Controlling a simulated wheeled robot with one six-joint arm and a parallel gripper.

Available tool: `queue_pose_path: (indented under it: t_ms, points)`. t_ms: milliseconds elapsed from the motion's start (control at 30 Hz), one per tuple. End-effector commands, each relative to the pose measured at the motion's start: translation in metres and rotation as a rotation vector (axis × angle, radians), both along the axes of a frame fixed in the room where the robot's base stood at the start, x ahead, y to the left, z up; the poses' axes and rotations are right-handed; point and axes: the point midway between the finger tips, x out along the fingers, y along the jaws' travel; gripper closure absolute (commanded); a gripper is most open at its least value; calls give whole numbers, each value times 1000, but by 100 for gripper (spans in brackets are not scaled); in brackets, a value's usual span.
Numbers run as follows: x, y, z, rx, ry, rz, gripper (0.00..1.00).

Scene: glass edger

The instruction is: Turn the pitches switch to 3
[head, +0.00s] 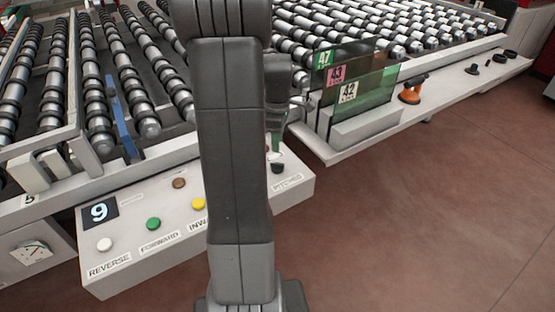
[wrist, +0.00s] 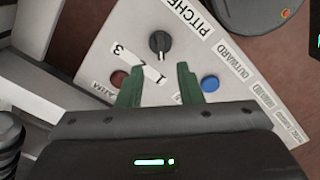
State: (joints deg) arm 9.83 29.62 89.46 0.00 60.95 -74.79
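The pitches switch (wrist: 159,43) is a black rotary knob on a white panel, beside the upside-down PITCHES label (wrist: 193,18). A slanted strip with the numbers 1, 2 and 3 (wrist: 142,64) lies below it in the wrist view. The knob's narrow end points down in that view, toward the strip; which number it marks is hard to tell. My gripper (wrist: 158,78) has two green fingers, open and empty, apart from the knob. In the head view the dark switch (head: 278,168) sits below my gripper (head: 277,140), partly hidden by my arm.
A brown button (wrist: 120,78) and a blue button (wrist: 210,83) flank my fingers in the wrist view. Glass sheets (head: 362,90) stand behind, near the rollers. The floor at right is clear.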

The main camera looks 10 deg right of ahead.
Motion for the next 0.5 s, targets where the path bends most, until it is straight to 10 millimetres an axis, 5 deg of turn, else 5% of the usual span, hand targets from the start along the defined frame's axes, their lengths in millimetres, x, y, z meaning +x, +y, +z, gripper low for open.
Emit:
queue_pose_path:
  t_ms: [233, 500]
  points:
    - [-1, 0, -53, 1, 4, 0, 67]
    - [0, 0, -80, 0, 1, 0, 67]
